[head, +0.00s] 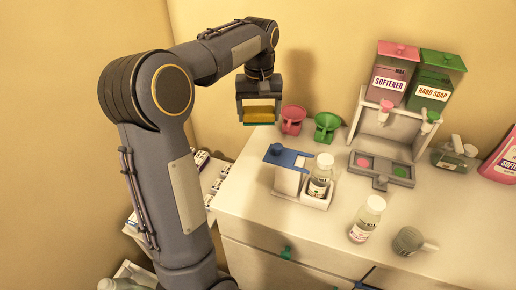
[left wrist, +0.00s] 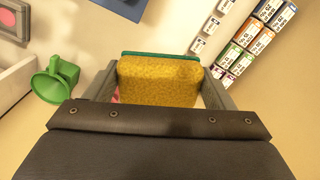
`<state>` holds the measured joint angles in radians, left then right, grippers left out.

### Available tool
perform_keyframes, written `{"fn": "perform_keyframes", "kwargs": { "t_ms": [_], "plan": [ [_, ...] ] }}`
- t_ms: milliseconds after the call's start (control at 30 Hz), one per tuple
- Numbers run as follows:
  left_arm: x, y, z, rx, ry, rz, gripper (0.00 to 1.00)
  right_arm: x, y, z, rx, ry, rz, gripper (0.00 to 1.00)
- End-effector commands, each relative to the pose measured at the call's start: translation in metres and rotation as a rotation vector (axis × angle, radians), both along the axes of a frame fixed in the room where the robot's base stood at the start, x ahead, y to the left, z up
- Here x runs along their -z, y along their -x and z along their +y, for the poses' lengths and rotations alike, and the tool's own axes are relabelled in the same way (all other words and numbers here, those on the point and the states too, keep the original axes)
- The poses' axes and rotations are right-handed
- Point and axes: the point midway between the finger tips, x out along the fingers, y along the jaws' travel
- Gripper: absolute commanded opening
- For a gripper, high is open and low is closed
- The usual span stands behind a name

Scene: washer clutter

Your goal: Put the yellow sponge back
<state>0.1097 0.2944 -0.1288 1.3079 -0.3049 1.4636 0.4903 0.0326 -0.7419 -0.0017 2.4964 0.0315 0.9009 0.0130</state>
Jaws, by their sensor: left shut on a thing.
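The yellow sponge (head: 258,112) with a green layer is held between the fingers of my left gripper (head: 259,113). It hangs in the air above the back left of the white counter, to the left of the pink cup. In the left wrist view the sponge (left wrist: 160,82) fills the space between the two grey fingers, with its green edge on the far side. The left gripper (left wrist: 158,88) is shut on it. My right gripper does not show in either view.
A pink cup (head: 292,119) and a green cup (head: 326,127) stand at the counter's back. A blue-topped stand (head: 287,157) with a bottle (head: 320,176) is in front. Softener and hand soap dispensers (head: 410,82) stand at right. Small boxes (left wrist: 258,42) lie on a lower shelf.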

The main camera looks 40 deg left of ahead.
Motion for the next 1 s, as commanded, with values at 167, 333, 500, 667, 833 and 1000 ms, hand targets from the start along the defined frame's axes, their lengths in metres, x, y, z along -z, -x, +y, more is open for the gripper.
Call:
{"fn": "perform_keyframes", "kwargs": {
  "t_ms": [167, 333, 500, 667, 833, 1000],
  "plan": [
    [0.026, 0.001, 0.000, 0.000, 0.001, 0.004, 0.55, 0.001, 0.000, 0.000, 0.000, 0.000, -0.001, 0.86],
    [0.072, 0.002, 0.000, 0.000, 0.001, 0.007, 0.55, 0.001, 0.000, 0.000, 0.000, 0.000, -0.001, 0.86],
    [0.112, 0.001, 0.000, -0.001, 0.001, 0.006, 0.55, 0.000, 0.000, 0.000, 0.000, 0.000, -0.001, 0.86],
    [0.132, 0.001, -0.001, 0.000, 0.001, 0.002, 0.55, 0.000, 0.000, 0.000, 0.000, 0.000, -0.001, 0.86],
    [0.149, 0.001, 0.000, -0.001, 0.001, 0.003, 0.55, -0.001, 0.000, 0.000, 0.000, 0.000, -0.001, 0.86],
    [0.174, 0.001, -0.001, 0.000, 0.001, 0.003, 0.55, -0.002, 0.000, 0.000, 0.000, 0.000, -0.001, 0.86]
  ]
}}
